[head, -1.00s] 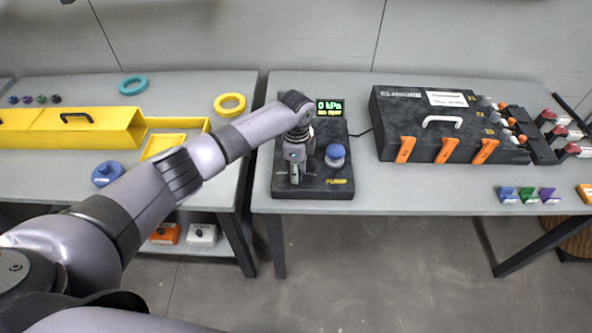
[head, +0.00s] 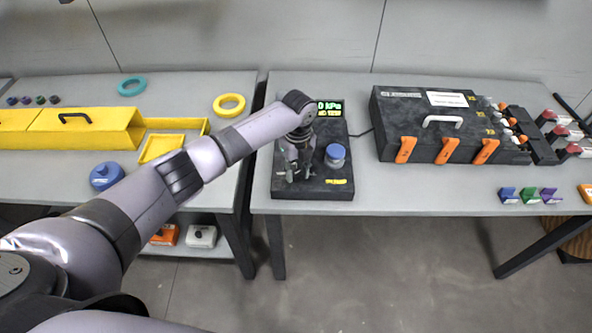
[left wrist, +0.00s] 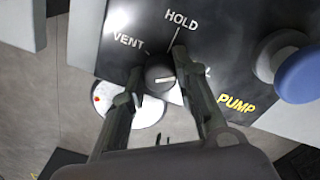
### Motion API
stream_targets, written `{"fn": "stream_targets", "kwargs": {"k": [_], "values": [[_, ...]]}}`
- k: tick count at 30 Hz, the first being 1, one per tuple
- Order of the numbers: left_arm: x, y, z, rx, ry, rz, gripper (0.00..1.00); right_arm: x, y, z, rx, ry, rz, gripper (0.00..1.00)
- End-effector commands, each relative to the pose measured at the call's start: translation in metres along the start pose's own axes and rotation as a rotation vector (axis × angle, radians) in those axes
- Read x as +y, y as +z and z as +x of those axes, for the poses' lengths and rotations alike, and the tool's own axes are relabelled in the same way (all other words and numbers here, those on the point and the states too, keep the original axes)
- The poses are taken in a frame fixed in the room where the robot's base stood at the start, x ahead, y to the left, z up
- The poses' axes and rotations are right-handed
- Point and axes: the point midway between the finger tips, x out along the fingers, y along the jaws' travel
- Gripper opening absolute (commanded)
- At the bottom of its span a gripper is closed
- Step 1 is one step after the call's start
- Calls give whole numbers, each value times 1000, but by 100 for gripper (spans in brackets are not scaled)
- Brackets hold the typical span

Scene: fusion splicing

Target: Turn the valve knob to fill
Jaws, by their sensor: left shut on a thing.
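The dark round valve knob (left wrist: 158,74) with a white bar shows in the left wrist view, on the black panel of the pump unit (head: 345,190). The bar lies roughly level in that picture. The labels VENT (left wrist: 128,40) and HOLD (left wrist: 182,19) are readable above the knob; a third label to its right is mostly hidden by a finger. My left gripper (left wrist: 158,64) is shut on the knob, one finger on each side. In the head view the left gripper (head: 296,176) stands over the panel's left part and hides the knob. My right gripper is not in view.
A blue pump knob (head: 335,155) stands just right of my left gripper. Behind is a green display (head: 330,108) reading 0 kPa. A black case (head: 420,150) with orange latches is further right. A yellow box (head: 90,128) is on the left table.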

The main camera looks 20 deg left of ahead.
Motion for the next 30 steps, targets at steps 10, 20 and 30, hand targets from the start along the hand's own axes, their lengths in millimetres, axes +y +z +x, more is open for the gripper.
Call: {"fn": "stream_targets", "kwargs": {"k": [10, 20, 30], "values": [[-1, 1, -2, -3, -4, 54, 0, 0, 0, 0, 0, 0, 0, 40], [-1, 1, -2, -4, -4, 54, 28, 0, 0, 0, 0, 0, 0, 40], [-1, 0, -1, -2, -2, 53, 48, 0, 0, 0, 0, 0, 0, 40]]}}
